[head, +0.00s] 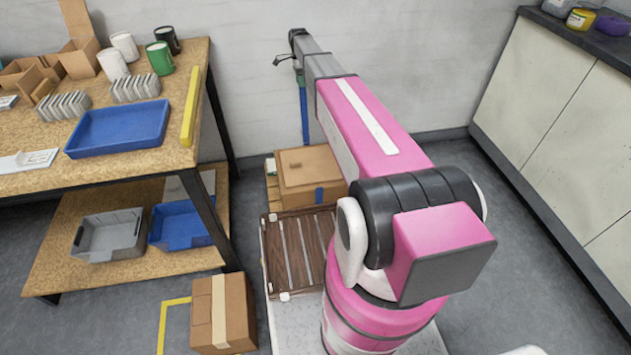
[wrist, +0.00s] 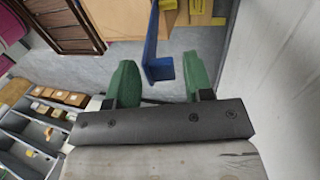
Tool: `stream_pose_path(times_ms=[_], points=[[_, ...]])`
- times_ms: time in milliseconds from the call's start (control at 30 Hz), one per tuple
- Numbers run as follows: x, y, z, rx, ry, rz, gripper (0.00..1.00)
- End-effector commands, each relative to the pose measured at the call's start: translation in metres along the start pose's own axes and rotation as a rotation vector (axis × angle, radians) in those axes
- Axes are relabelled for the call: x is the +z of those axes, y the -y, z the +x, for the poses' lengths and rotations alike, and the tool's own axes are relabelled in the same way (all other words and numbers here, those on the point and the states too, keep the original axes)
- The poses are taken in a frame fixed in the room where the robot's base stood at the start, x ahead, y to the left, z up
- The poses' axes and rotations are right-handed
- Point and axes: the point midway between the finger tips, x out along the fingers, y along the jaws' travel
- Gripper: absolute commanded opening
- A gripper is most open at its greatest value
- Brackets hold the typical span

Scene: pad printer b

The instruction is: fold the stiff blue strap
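The stiff blue strap (head: 303,108) shows in the head view as a narrow upright strip below the far end of my arm, against the white wall. In the wrist view the strap (wrist: 151,45) runs from the top edge down to the gap between my green fingers, where its near end bends to the right. My gripper (wrist: 159,66) is open, with its fingers spread on either side of that end. I see a gap on both sides of the strap. In the head view my gripper is small and mostly hidden behind the arm.
A cardboard box (head: 308,172) and a brown slatted crate (head: 284,282) stand below the arm. A workbench (head: 190,150) with a blue tray (head: 118,130) is at the left. A taped carton (head: 207,312) sits on the floor. Cream cabinets (head: 545,95) line the right; floor between is clear.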

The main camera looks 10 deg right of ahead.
Motion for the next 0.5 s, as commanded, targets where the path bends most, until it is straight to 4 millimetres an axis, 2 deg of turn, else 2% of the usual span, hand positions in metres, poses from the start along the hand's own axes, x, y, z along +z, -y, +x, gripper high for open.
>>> stream_pose_path(times_ms=[33,67,100,267,500], points=[[0.0,0.0,0.0,0.0,0.0,0.0,0.34],[0.0,0.0,0.0,0.0,0.0,0.0,0.24],[0.0,0.0,0.0,0.0,0.0,0.0,0.2],[0.0,-0.001,0.0,-0.001,0.0,0.0,0.2],[0.0,-0.015,0.001,-0.039,0.0,0.0,0.2]])
